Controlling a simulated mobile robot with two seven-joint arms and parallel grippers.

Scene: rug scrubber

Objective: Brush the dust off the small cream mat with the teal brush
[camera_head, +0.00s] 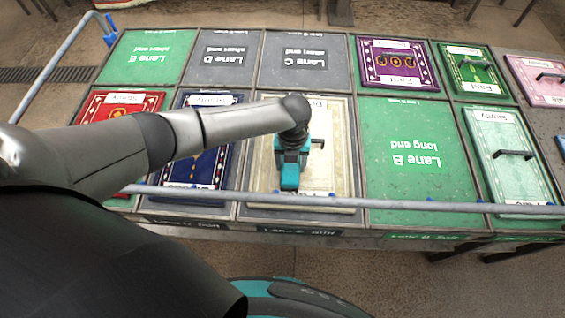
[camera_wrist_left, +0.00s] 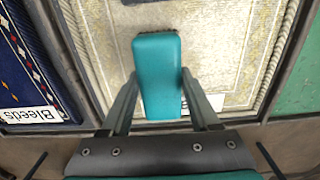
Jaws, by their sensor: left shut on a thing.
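The cream mat (camera_head: 335,165) lies in a bay at the near middle of the table, with a patterned border and a black handle (camera_head: 318,143). Its surface also shows in the left wrist view (camera_wrist_left: 222,50), with mottled greyish patches. My left gripper (camera_head: 291,157) hangs over the mat and is shut on the teal brush (camera_wrist_left: 158,75). The brush also shows in the head view (camera_head: 289,180), over the mat's left part. Its bristles are mostly hidden, so I cannot tell whether they touch the mat. My right gripper is not in view.
A blue mat (camera_head: 214,165) and a red mat (camera_head: 130,106) lie to the left. The green Lane B panel (camera_head: 415,190) is bare, with a pale green mat (camera_head: 512,175) beyond it. A grey rail (camera_head: 420,205) runs along the near edge.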

